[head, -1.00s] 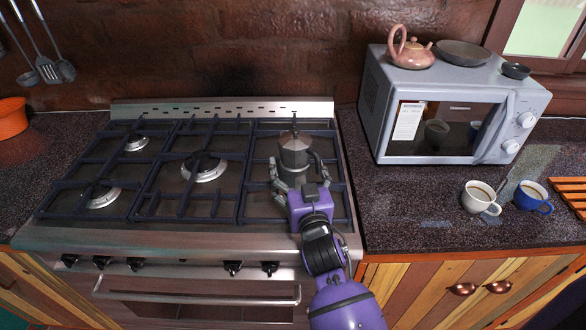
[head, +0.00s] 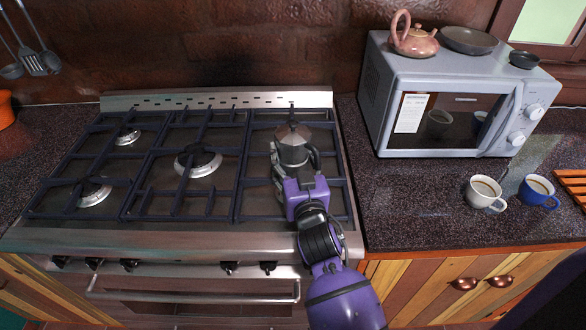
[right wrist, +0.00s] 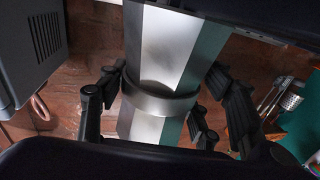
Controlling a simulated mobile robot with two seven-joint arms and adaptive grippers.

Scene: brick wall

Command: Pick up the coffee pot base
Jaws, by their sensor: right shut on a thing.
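The grey metal coffee pot (head: 292,146) is upright over the right-hand burner area of the stove in the head view. Its faceted body and middle band (right wrist: 158,103) fill the centre of the right wrist view. My right gripper (head: 296,163) is shut on the pot, with dark fingers on both sides of it near the band. The pot's lower part is hidden behind the gripper in the head view, and I cannot tell whether it touches the grate. My left gripper is not in view.
The stove (head: 60,240) has dark raised grates around the pot. A microwave (head: 440,110) stands on the right counter, with a pink teapot (head: 413,42) on top. A white cup (head: 484,193) and a blue cup (head: 538,191) stand before it. The counter between stove and cups is clear.

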